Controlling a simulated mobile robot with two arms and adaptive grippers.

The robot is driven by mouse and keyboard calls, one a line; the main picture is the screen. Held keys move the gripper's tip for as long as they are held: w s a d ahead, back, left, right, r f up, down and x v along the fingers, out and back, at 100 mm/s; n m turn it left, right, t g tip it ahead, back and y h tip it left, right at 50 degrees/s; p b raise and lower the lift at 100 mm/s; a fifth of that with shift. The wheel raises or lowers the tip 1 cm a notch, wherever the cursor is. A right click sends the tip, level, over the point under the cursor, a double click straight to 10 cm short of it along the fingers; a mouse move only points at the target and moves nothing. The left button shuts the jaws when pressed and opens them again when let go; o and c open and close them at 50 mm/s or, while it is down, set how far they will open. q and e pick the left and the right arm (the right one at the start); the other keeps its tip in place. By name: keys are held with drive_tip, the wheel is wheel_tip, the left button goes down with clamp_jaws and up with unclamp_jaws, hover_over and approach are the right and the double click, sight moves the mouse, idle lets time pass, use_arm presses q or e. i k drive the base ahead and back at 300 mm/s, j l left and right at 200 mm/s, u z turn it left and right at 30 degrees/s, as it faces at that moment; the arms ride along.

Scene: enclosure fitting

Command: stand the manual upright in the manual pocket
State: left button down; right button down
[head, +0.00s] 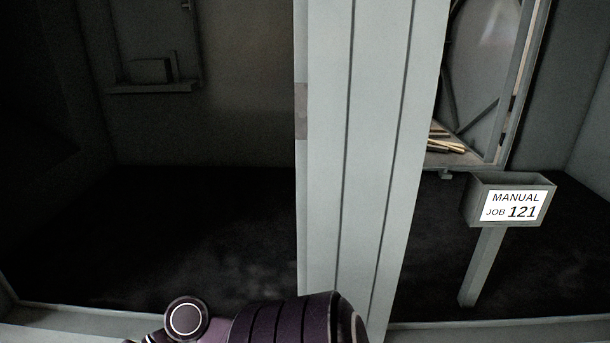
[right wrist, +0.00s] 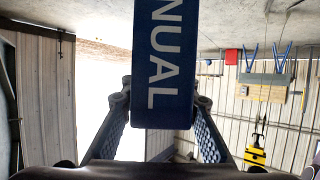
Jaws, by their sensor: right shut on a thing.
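The manual (right wrist: 165,60) is a dark blue, flat item with the white letters "NUAL" showing. In the right wrist view it stands between the two fingers of my right gripper (right wrist: 162,100), which is shut on it. Its top runs out of the picture. The manual pocket (head: 510,185) is a grey open-topped box on a slanted post at the right of the head view. Its white label reads "MANUAL JOB 121". The inside of the pocket is mostly hidden. The head view shows neither the manual nor either gripper. I see no contact between manual and pocket.
A wide grey pillar (head: 365,130) stands upright in the middle of the head view, left of the pocket. Behind the pocket is a framed opening with pale sticks (head: 445,143). A small shelf (head: 150,87) is on the dark back wall. A purple arm part of mine is at the bottom.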

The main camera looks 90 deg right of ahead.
sight(498, 216)
drive_tip(key=k+z, duration=0.2)
drive_tip(key=z, duration=0.25)
drive_tip(key=k+l+z, duration=0.15)
drive_tip(key=z, duration=0.3)
drive_tip(key=k+l+z, duration=0.15)
drive_tip(key=k+l, duration=0.15)
drive_tip(key=k+l+z, duration=0.1)
drive_tip(key=k+l, duration=0.2)
drive_tip(key=l, duration=0.15)
drive_tip(key=k+l+z, duration=0.15)
drive_tip(key=k+l, duration=0.15)
drive_tip(key=k+l+z, duration=0.1)
drive_tip(key=k+l, duration=0.15)
drive_tip(key=l, duration=0.3)
